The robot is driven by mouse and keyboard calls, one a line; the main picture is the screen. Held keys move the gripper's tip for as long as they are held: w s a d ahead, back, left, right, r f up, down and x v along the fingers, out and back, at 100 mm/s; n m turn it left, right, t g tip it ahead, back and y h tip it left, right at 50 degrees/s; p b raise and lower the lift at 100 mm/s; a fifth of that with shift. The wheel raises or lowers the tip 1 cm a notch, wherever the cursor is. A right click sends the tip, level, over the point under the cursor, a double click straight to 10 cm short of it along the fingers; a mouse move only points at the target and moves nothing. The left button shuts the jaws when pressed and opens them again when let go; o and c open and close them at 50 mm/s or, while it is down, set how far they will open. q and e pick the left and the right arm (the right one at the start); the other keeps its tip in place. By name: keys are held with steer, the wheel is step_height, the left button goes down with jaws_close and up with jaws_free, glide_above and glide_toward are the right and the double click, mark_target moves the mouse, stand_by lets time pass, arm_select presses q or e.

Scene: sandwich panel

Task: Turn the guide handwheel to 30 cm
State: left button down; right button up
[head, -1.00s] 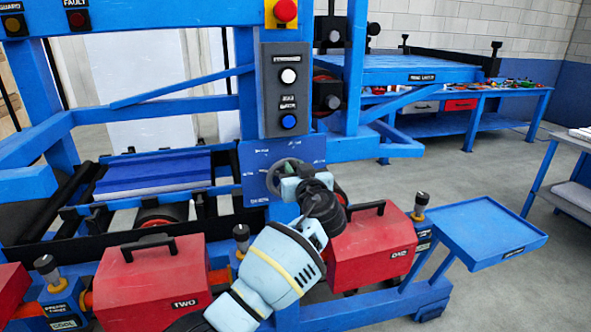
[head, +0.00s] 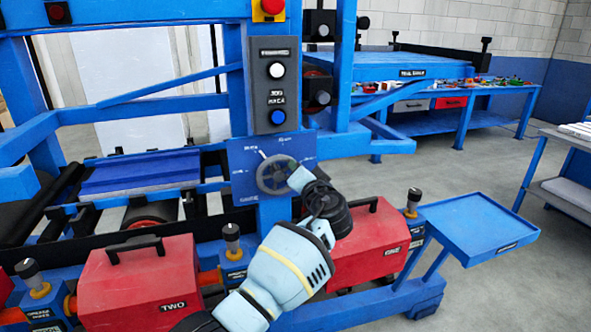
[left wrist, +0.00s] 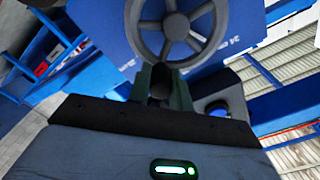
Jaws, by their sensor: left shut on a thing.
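The guide handwheel (head: 272,177) is a grey spoked wheel on a blue scale plate (head: 240,187) with small white marks, on the front of the blue machine. A white pointer line shows at the wheel's upper left. My left gripper (head: 295,178) is at the right side of the wheel, shut on it, and covers part of its rim. In the left wrist view, the wheel (left wrist: 176,33) stands just beyond the fingers (left wrist: 160,86), which close around a dark, round part that looks like its grip. A "34 cm" mark shows on the plate there. My right gripper is out of view.
Above the wheel is a grey control box (head: 271,90) with a white and a blue button. Red boxes (head: 140,285) (head: 370,243) with black handles stand below it on both sides. A blue tray (head: 480,222) juts out at the right.

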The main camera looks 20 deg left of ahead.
arm_select(q)
steer(key=m, duration=0.1)
steer(key=f+m, duration=0.1)
steer(key=m, duration=0.1)
steer(key=shift+w+d+f, duration=0.2)
steer(key=shift+d+f, duration=0.05)
steer(key=shift+d, duration=0.1)
steer(key=shift+f+m+p, duration=0.1)
steer(key=shift+f+m, duration=0.4)
steer(key=shift+m, duration=0.65)
steer(key=shift+f+m+p, duration=0.1)
steer(key=shift+f+m, duration=0.45)
steer(key=shift+m, duration=0.65)
steer(key=shift+f+m+p, duration=0.1)
steer(key=shift+f+m, duration=0.4)
steer(key=shift+m, duration=0.65)
steer(key=shift+f, duration=0.1)
steer(key=c, duration=1.6)
jaws_free()
steer(key=o, duration=0.3)
